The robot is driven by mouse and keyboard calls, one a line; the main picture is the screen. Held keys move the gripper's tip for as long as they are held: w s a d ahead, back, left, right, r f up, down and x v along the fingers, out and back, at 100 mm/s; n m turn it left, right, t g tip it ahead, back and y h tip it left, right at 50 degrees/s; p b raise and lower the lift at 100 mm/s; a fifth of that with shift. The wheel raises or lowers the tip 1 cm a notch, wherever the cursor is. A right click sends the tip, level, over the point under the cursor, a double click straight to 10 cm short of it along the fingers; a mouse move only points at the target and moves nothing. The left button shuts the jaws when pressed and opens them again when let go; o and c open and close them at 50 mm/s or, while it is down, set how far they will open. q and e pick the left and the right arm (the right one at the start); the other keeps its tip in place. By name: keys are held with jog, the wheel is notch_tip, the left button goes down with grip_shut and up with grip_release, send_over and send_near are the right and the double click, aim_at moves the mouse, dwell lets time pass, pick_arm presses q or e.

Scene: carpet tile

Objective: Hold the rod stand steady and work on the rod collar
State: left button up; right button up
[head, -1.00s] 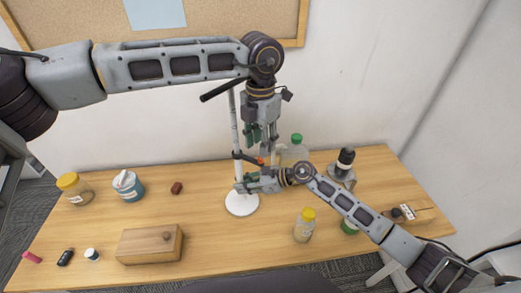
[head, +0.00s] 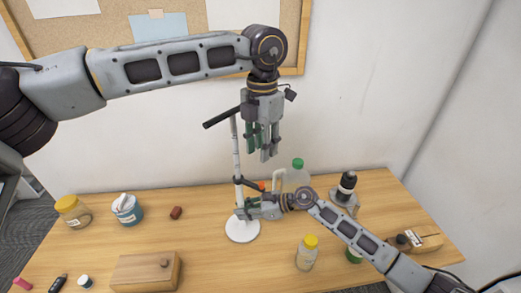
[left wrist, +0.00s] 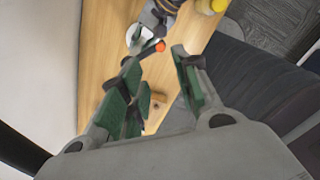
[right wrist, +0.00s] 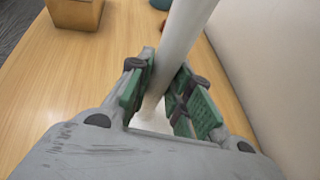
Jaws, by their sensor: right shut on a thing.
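The rod stand has a round white base (head: 242,231) and an upright pale rod (head: 236,150). The dark rod collar (head: 239,181) sits around the rod below mid-height, with a dark lever ending in an orange tip (head: 262,186). The orange tip also shows in the left wrist view (left wrist: 160,46). My left gripper (head: 266,157) points down, open and empty, above the collar and just right of the rod. My right gripper (head: 240,213) is shut on the rod below the collar; its fingers flank the rod in the right wrist view (right wrist: 172,45).
A clear bottle with a green cap (head: 297,178) stands behind my right gripper. A yellow-capped jar (head: 307,255) is in front of the right arm. A wooden box (head: 145,272) lies front left. A dark bar (head: 221,117) is near the rod's top.

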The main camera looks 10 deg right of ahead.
pick_arm(q)
jog(key=shift+d, duration=0.2)
jog(key=c, duration=0.4)
jog(key=shift+s+d+h, duration=0.25)
jog(key=shift+d+h, duration=0.25)
jog(key=shift+d, duration=0.1)
grip_shut()
jog(key=s+d+r+m+g+h, duration=0.1)
jog(key=d+r+g+h, duration=0.15)
jog(key=d+h, duration=0.3)
jog(key=w+r+h, duration=0.4)
jog(key=r+h, duration=0.2)
jog(key=r, duration=0.1)
jog(key=w+a+r+n+t+h, duration=0.2)
jog(key=w+a+n+t+h, duration=0.45)
jog(key=w+a, duration=0.65)
jog(key=s+a+f+n+g, duration=0.1)
jog(key=s+a+f+g, duration=0.1)
jog(key=s+f, duration=0.4)
jog(key=s+a+f+n+g, duration=0.1)
jog(key=s+a+f, duration=0.4)
jog(key=f, duration=0.5)
jog(key=s+a+f+n+g+y, duration=0.1)
jog(key=s+a+f+g, duration=0.2)
jog(key=s+f, duration=0.5)
jog(key=shift+a+f, duration=0.6)
jog(key=shift+a, duration=0.1)
